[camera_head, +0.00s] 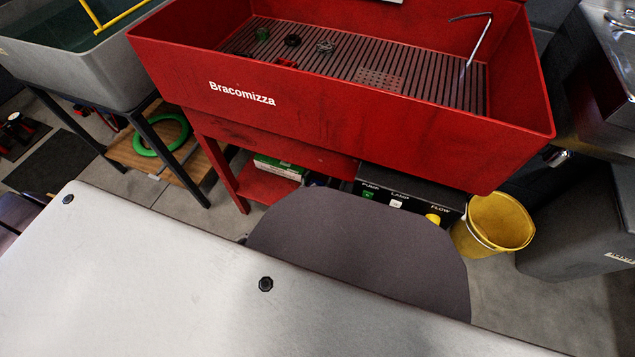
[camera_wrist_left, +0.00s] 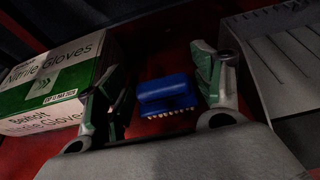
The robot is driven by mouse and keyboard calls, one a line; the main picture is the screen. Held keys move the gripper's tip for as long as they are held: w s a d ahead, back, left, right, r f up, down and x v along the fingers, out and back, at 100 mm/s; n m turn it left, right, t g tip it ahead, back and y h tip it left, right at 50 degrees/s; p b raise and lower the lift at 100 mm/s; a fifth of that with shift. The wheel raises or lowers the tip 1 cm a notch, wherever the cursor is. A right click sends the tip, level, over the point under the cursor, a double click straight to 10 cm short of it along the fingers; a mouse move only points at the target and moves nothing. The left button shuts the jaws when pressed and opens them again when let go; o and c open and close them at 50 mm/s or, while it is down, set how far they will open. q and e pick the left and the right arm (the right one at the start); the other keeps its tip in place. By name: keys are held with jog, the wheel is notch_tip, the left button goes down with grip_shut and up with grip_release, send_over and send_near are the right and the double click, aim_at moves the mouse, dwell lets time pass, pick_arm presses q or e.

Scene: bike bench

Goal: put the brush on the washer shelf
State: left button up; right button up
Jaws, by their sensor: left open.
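The blue brush (camera_wrist_left: 168,90) shows in the left wrist view, its pale bristles facing down toward the picture's lower edge. It appears to rest on the red washer shelf (camera_wrist_left: 150,127). My left gripper (camera_wrist_left: 157,68) is open, with one finger on each side of the brush and visible gaps to it. In the head view the red shelf (camera_head: 262,187) shows under the red parts washer (camera_head: 200,100). The brush and my left gripper's fingers cannot be made out there. My right gripper is in neither view.
A green and white nitrile glove box (camera_wrist_left: 58,80) stands close beside my left finger. A grey metal tray or panel (camera_wrist_left: 285,85) is on the right. In the head view, a black control box (camera_head: 410,197) and a yellow bucket (camera_head: 495,222) stand right of the shelf.

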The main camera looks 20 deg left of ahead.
pick_arm(q)
jog(key=p+v, duration=0.3)
jog(key=v, duration=0.7)
jog(key=shift+w+p, duration=0.1)
jog(key=shift+p, duration=0.2)
jog(key=shift+v, duration=1.1)
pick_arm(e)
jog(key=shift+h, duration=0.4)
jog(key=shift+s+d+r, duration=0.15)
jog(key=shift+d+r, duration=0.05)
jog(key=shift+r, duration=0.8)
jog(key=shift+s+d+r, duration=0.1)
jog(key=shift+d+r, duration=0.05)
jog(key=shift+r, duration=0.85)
pick_arm(q)
jog(key=shift+p, duration=0.3)
